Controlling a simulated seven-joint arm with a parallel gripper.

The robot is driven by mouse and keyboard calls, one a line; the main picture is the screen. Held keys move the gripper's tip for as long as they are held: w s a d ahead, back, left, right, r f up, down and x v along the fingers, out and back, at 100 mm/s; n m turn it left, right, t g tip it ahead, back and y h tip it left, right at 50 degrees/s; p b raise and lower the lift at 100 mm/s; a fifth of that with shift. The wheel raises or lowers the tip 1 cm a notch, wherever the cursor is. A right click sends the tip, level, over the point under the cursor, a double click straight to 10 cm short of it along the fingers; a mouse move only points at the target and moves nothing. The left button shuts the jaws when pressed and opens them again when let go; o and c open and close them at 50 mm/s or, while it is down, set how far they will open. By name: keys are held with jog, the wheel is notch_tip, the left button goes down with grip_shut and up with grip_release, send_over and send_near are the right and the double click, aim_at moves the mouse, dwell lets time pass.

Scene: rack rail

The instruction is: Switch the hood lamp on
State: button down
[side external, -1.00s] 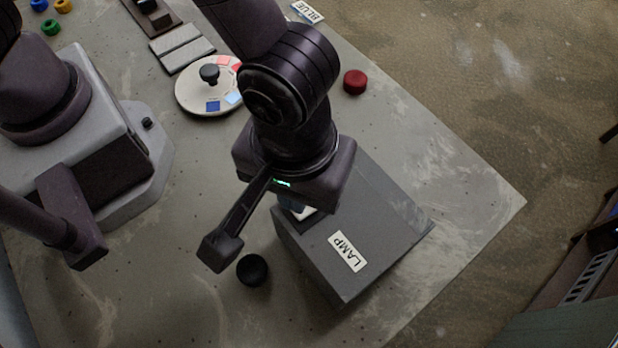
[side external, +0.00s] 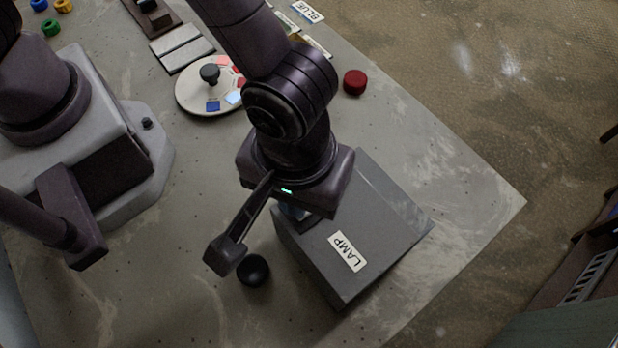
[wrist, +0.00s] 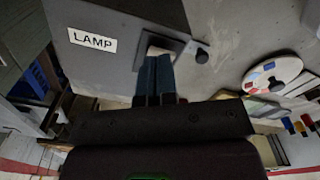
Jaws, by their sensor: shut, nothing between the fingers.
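The lamp box (side external: 385,225) is a grey block with a white LAMP label (side external: 348,251) on the table. In the wrist view the box (wrist: 110,20) shows a dark switch plate (wrist: 186,45) with a pale rocker (wrist: 158,48) on it. My gripper (wrist: 158,60) is shut and empty, its bluish fingers together with the tips over the rocker. I cannot tell whether they touch it. In the side view my wrist hides the switch and most of the fingers. Which way the rocker is tipped is not clear.
A black round knob (side external: 253,270) stands beside the box. A red round piece (side external: 355,82) and a white dial with coloured patches (side external: 190,97) are farther back. Grey plates (side external: 182,48) lie behind the dial. The table's right edge is close to the box.

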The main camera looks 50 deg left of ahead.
jog(key=shift+f, duration=0.5)
jog(key=shift+r, duration=3.55)
jog(key=shift+m, duration=0.8)
jog(key=a+r+m+t, duration=0.1)
jog(key=a+r, duration=0.4)
jog(key=a, duration=0.5)
jog(key=a+r+m+t, duration=0.2)
jog(key=a+r, duration=0.3)
jog(key=a, duration=0.5)
jog(key=a+r+m+t, duration=0.1)
jog(key=a+r, duration=0.4)
jog(key=a, duration=0.5)
jog(key=shift+w+a+t, duration=0.3)
jog(key=shift+a+t, duration=0.1)
jog(key=shift+t, duration=0.4)
